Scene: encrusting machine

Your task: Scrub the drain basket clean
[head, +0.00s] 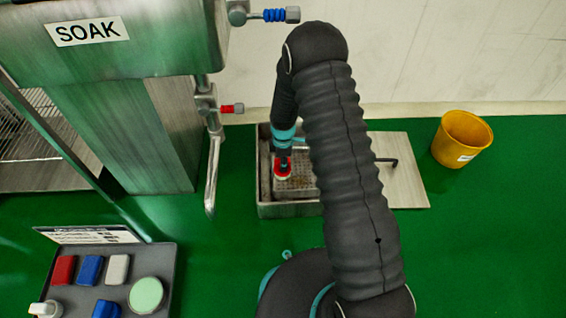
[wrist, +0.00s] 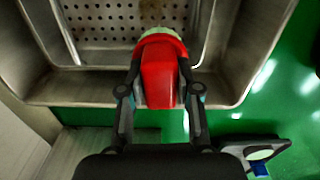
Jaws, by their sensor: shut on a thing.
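My gripper (head: 283,157) points down over the steel floor basin and is shut on a red brush (head: 283,170). In the wrist view my gripper (wrist: 159,88) has a finger on each side of the red brush handle (wrist: 158,80), with pale bristles (wrist: 160,34) at its far end. The drain basket (head: 303,182), a perforated steel piece, sits in the basin; its holes show in the wrist view (wrist: 105,22). The brush is over the near part of the basket. I cannot tell whether the bristles touch it. My arm hides part of the basket in the head view.
The steel basin (head: 290,210) has a flat plate (head: 407,185) at its right. A yellow bucket (head: 460,140) stands beyond it. A spout (head: 212,180) and SOAK tank (head: 130,50) stand left. A grey tray (head: 150,262) holds several coloured items. Green floor is free between.

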